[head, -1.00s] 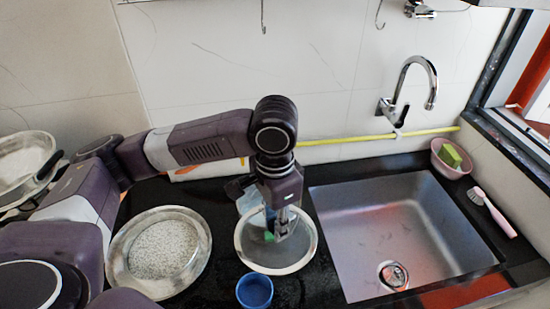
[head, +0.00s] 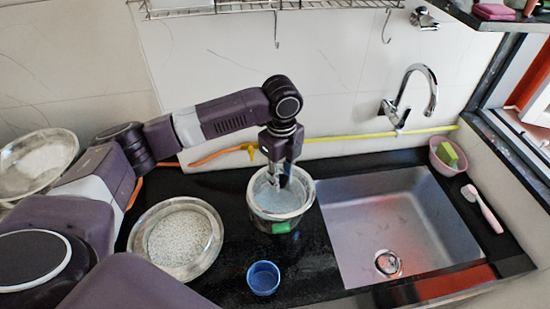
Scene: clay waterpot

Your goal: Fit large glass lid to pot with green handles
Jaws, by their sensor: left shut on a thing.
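The pot with green handles (head: 281,226) stands on the black counter left of the sink; one green handle faces me and the other is hidden. The round glass lid (head: 272,197) with its pale rim lies over the pot's mouth, looking roughly level. I cannot tell whether it rests fully on the rim or is just above it. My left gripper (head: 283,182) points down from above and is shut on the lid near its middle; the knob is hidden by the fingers. My right gripper is not in view.
A small blue cup (head: 263,277) stands in front of the pot. A wide metal bowl of pale grains (head: 179,239) stands to its left. The sink (head: 405,221) lies at right, with a pink bowl (head: 448,156) and a brush (head: 484,209) beyond. A yellow pipe runs along the wall.

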